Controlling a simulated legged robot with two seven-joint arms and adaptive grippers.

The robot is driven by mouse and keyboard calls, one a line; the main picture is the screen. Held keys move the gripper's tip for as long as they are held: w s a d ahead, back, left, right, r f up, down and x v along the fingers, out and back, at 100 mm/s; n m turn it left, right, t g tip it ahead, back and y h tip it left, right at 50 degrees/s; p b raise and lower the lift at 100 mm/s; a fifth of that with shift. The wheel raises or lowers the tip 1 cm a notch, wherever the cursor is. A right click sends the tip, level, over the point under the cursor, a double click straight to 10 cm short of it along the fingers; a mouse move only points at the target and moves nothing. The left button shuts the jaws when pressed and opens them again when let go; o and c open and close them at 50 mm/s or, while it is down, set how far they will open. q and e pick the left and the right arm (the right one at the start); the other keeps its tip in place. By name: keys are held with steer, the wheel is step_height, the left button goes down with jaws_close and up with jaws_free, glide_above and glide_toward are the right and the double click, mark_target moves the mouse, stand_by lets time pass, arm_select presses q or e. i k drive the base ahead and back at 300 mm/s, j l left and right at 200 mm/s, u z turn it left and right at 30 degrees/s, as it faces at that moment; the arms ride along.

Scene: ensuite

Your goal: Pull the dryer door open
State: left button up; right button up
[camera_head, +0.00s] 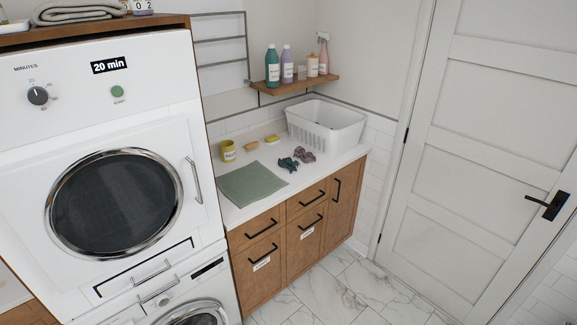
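The white dryer (140,95) stands at the left, on top of another front-loading machine. Its square door (30,185) has a round dark window (115,205) with a chrome ring and looks closed. A vertical metal handle (194,180) is on the door's right side. The panel above has a dial (38,96), a green button (118,91) and a "20 min" display (112,64). Neither of my grippers is in view.
The lower machine (200,312) and a drawer with a bar handle (152,271) sit below. A wooden cabinet (270,280) with a white counter stands to the right, holding a white basket (325,124). Marble floor (350,290) is clear before a closed white room door (470,130).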

mark_target(82, 211)
steer(key=u, duration=1.3)
